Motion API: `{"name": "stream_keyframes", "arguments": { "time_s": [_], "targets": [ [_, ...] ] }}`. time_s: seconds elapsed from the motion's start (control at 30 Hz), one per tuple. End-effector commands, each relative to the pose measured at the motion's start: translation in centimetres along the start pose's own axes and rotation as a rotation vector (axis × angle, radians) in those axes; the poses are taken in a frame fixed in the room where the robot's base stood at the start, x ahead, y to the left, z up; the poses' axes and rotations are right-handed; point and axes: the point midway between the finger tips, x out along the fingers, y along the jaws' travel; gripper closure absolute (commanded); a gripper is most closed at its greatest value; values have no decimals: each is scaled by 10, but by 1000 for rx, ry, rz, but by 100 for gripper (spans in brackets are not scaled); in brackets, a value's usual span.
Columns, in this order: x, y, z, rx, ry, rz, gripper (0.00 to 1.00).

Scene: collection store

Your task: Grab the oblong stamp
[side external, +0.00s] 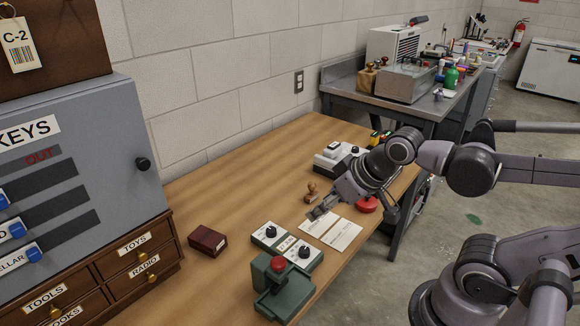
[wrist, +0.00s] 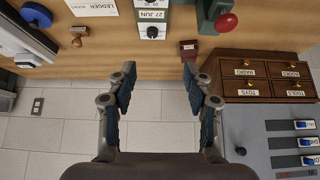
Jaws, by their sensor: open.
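A wooden stamp (side external: 311,193) with a rounded knob handle stands on the wooden table, just behind my gripper in the side view. It also shows in the wrist view (wrist: 77,37), at upper left, outside the fingers. Its base looks oblong, though it is small in both views. My gripper (side external: 321,210) is above the table, near the stamp and the white cards in the side view. In the wrist view my gripper (wrist: 161,88) has its fingers wide apart, with nothing between them.
White cards (side external: 342,234), a dater block (side external: 286,245), a green press (side external: 283,292) and a dark red box (side external: 207,240) lie along the table (side external: 240,170). A white device (side external: 338,160) stands behind my gripper. Drawers and a grey key cabinet (side external: 90,170) stand at left.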

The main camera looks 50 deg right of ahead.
Motion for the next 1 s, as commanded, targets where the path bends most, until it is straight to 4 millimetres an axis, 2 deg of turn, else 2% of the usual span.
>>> {"name": "stream_keyframes", "arguments": {
  "time_s": [0.23,0.47,0.77,1.0],
  "targets": [
    [1,4,-7,33,-13,11,49],
    [12,26,-41,227,-83,86,49],
    [48,65,-84,539,-168,230,49],
    [90,102,-107,790,-207,370,49]
  ]
}}
